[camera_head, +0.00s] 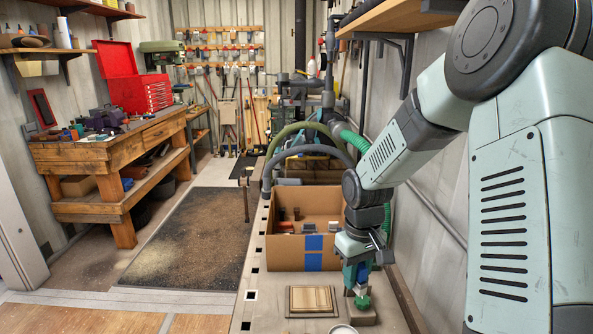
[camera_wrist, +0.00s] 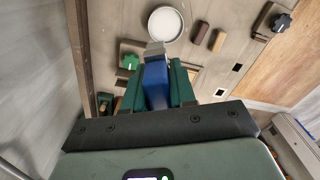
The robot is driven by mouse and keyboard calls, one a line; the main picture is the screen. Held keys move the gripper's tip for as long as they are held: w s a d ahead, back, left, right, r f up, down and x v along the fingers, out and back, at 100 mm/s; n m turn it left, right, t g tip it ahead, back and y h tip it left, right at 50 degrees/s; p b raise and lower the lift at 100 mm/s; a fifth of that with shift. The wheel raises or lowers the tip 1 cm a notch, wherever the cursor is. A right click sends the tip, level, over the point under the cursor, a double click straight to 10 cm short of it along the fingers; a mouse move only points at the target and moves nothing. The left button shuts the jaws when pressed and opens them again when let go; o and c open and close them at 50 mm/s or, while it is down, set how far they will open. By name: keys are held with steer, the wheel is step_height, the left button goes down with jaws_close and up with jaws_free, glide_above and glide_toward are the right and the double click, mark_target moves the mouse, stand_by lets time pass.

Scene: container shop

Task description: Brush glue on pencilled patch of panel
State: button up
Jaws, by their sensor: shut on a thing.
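My gripper (camera_head: 357,281) points down over the right side of the bench, above a green-knobbed clamp (camera_head: 362,302). In the wrist view my gripper (camera_wrist: 156,85) is shut on a brush (camera_wrist: 155,74) with a blue handle and a pale metal collar. Its bristles cannot be made out. The wooden panel (camera_head: 311,299) lies flat to the left of my gripper, apart from it. The pencilled patch is too small to tell. A round white dish (camera_wrist: 165,23) with pale contents is beyond the brush; its rim also shows at the head view's bottom edge (camera_head: 343,330).
A cardboard box (camera_head: 290,254) with blue tape stands behind the panel, holding several small things. The green-knobbed clamp (camera_wrist: 130,60) is left of the brush in the wrist view. Two small blocks (camera_wrist: 201,32) and a black-knobbed clamp (camera_wrist: 281,22) lie right of the dish.

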step_height(320, 180, up, 13)
steer(key=s+a+m, duration=0.2)
steer(key=s+m, duration=0.1)
steer(key=m, duration=1.9)
glide_above(322, 306)
step_height(322, 306, down, 24)
steer(key=shift+w+f, duration=0.1)
steer(key=shift+f, duration=3.35)
steer(key=shift+w+f, duration=0.2)
steer(key=shift+w, duration=0.1)
steer(key=shift+w+f, duration=0.1)
steer(key=shift+w, duration=3.15)
steer(key=shift+s, duration=3.6)
step_height(322, 306, up, 8)
